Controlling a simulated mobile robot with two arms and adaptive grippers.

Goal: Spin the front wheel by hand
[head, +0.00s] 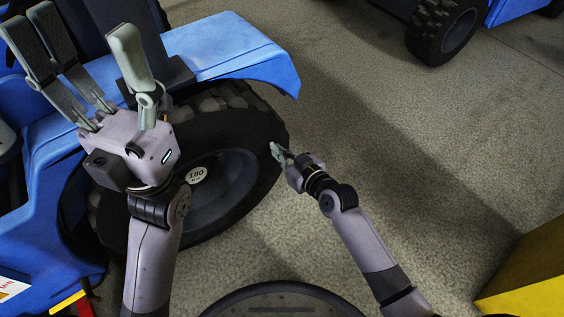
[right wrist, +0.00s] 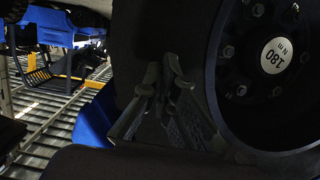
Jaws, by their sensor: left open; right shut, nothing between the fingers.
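The front wheel (head: 228,178) is a black chunky tyre with a dark rim under a blue fender. A round white label (head: 196,174) reading 180 sits at its hub. The wheel fills the right of the right wrist view (right wrist: 240,100), with bolts around the label. My right gripper (head: 279,152) is shut and empty at the tyre's right edge; I cannot tell whether it touches. Its fingers also show against the dark tyre in the right wrist view (right wrist: 165,78). My left gripper (head: 88,42) is open and empty, raised in front of the fender, and its arm hides part of the wheel.
The blue fender (head: 225,50) overhangs the tyre. Another blue vehicle's wheel (head: 445,28) stands at the top right. A yellow block (head: 530,275) is at the lower right. The grey floor (head: 400,150) between is clear. A roller conveyor (right wrist: 50,125) shows in the right wrist view.

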